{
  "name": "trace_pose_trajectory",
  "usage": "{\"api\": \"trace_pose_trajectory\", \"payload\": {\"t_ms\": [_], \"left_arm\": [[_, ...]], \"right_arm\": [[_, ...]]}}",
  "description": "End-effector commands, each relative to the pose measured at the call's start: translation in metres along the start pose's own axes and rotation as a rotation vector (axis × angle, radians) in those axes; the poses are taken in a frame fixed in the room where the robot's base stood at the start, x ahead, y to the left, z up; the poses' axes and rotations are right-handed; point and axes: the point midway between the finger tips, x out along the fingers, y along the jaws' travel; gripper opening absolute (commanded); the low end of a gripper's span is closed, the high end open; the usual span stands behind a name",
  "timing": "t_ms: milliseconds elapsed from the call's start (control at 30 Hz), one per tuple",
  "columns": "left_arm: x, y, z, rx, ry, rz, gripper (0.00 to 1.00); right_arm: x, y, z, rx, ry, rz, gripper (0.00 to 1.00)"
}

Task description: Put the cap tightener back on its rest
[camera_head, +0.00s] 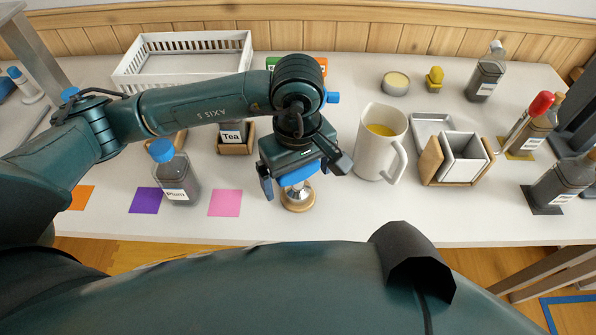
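The cap tightener (297,176), with a blue upper part and a silver, bell-shaped lower part, is upright at its round wooden rest (298,203) near the front middle of the table. My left gripper (302,175) is directly above it, pointing down. Its two fingers are spread wide, one to each side of the blue part, with gaps between. The palm hides the top of the tightener. Whether its lower end is fully seated on the rest is hard to tell. My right gripper is not in view.
A white mug (370,155) with yellow contents stands close to the right. A wooden holder (432,160) and several jars are further right. A white crate (180,82) is behind.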

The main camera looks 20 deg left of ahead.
Motion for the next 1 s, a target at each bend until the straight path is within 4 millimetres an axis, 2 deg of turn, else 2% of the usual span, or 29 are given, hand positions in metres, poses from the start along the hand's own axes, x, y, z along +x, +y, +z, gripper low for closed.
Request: {"api": "trace_pose_trajectory", "payload": {"t_ms": [33,300,433,567,600,800,1000], "left_arm": [[0.0,0.0,0.0,0.0,0.0,0.0,0.97],[0.001,0.0,0.0,0.0,-0.001,-0.001,0.97],[0.001,0.0,0.0,0.0,-0.001,-0.001,0.97],[0.0,0.0,0.0,0.0,-0.001,-0.001,0.97],[-0.004,0.001,0.0,0.0,0.001,0.002,0.97],[-0.058,0.001,0.0,0.002,0.003,0.006,0.97],[-0.101,0.001,0.0,0.001,0.002,0.004,0.97]], "right_arm": [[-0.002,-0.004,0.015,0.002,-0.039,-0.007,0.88],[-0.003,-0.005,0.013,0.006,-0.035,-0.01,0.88],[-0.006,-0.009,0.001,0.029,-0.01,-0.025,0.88],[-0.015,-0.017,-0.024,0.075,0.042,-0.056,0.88],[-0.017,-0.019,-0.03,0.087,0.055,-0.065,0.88],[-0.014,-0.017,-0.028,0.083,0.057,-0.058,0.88],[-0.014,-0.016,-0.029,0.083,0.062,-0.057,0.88]]}}
